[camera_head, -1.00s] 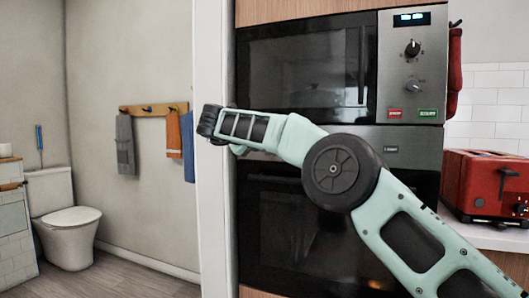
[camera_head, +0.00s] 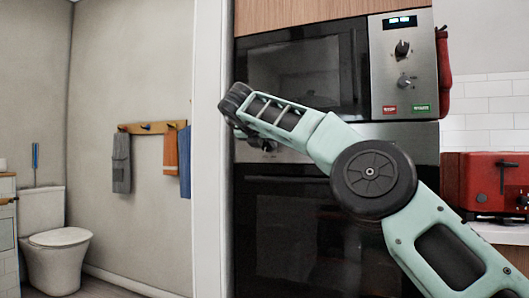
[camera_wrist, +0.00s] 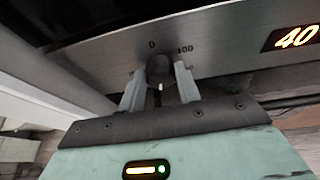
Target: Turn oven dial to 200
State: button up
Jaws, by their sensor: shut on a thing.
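In the wrist view my gripper (camera_wrist: 159,90) has its two fingers on either side of the dark round oven dial (camera_wrist: 159,67) and is shut on it. The dial has a white mark on its lower side. A lit display (camera_wrist: 297,37) to the right reads 40. In the head view the oven (camera_head: 290,225) stands below the microwave. My arm crosses its panel and hides my fingertips and most of the panel.
The microwave (camera_head: 300,70) above has its own knobs (camera_head: 402,48) and red and green buttons. A white wall edge (camera_head: 208,200) stands close to the left of the oven. A red toaster (camera_head: 490,182) is on the counter at right.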

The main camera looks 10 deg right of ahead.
jog(key=shift+m+b, duration=0.3)
jog(key=shift+b, duration=0.1)
dwell(0.3)
jog(key=o, duration=1)
jog(key=shift+s, duration=0.1)
jog(key=v, duration=1.1)
jog(key=b+v, duration=0.1)
jog(key=v, duration=0.5)
jog(key=shift+s+d, duration=0.2)
jog(key=shift+s, duration=0.15)
